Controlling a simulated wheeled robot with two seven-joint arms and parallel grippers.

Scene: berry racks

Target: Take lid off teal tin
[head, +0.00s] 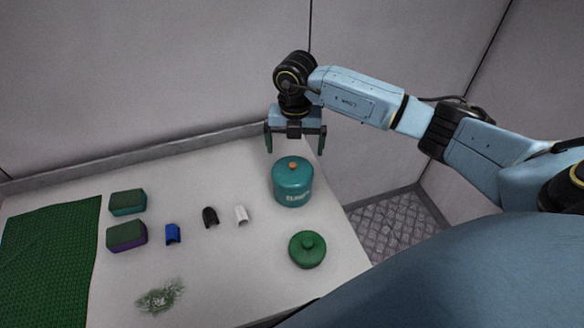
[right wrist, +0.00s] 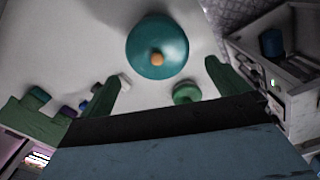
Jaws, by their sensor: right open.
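The teal tin (head: 292,188) stands upright near the right edge of the table. Its teal lid (head: 292,166) with an orange knob sits on top. In the right wrist view the lid (right wrist: 157,47) shows from above with its orange knob (right wrist: 157,59). My right gripper (head: 296,146) is open and empty, with its fingers pointing down above and slightly behind the tin. In the right wrist view the lid lies ahead of and between the green fingers, not touching them. My left gripper is not in view.
A green lid with a knob (head: 307,249) lies in front of the tin. Two sponges (head: 127,236), a blue piece (head: 173,234), a black piece (head: 210,217) and a white piece (head: 241,215) lie left. A green mat (head: 48,260) and a green smear (head: 160,297) are farther left.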

